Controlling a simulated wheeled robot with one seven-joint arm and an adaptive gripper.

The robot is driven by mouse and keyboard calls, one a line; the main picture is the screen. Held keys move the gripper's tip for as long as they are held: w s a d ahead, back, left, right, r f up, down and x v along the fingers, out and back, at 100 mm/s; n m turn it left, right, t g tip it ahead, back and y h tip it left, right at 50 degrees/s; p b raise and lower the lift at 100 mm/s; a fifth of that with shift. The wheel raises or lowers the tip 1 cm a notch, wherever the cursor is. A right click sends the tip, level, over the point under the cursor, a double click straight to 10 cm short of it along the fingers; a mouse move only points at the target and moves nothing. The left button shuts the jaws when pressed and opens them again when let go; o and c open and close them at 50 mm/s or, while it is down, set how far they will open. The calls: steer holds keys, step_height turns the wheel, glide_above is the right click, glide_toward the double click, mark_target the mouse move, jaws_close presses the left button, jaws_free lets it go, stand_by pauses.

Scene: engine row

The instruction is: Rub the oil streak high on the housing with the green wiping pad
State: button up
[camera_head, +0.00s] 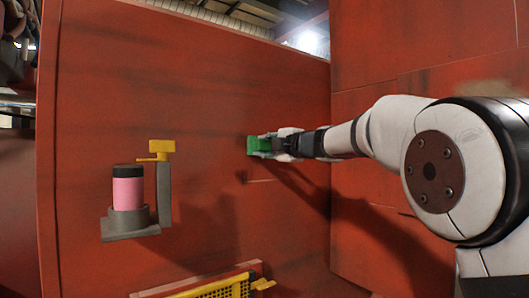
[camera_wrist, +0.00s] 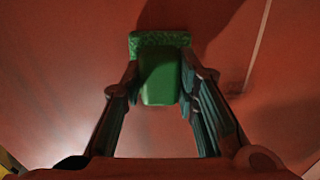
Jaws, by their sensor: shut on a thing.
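The green wiping pad (camera_head: 258,145) is in front of the red housing wall (camera_head: 215,85). My gripper (camera_head: 275,146) is shut on it from the right. In the wrist view, the pad (camera_wrist: 160,75) sits between both fingers of my gripper (camera_wrist: 160,82), its wider textured end facing the wall. I cannot tell whether the pad touches the wall. A small dark smudge (camera_head: 241,176) lies just below and left of the pad. It also seems to show right of the fingers in the wrist view (camera_wrist: 236,86). I cannot tell for sure that this is the oil streak.
A pink cylinder with a black top (camera_head: 127,188) stands in a grey wall bracket (camera_head: 130,228), with a yellow lever (camera_head: 157,150) beside it. A yellow grille (camera_head: 215,288) juts out at the bottom. A red side panel (camera_head: 362,60) flanks my arm. The wall above the pad is clear.

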steer(key=shift+r, duration=0.2)
steer(key=shift+a, duration=0.1)
steer(key=shift+s+a+p, duration=0.3)
steer(key=shift+s+a, duration=0.45)
steer(key=shift+a, duration=0.35)
steer(key=shift+s+a, duration=0.5)
steer(key=shift+a, duration=0.25)
steer(key=shift+s+a, duration=0.45)
steer(key=shift+a, duration=0.25)
steer(key=shift+s+a, duration=0.5)
steer(key=shift+a, duration=0.25)
steer(key=v, duration=0.6)
steer(key=shift+d, duration=0.15)
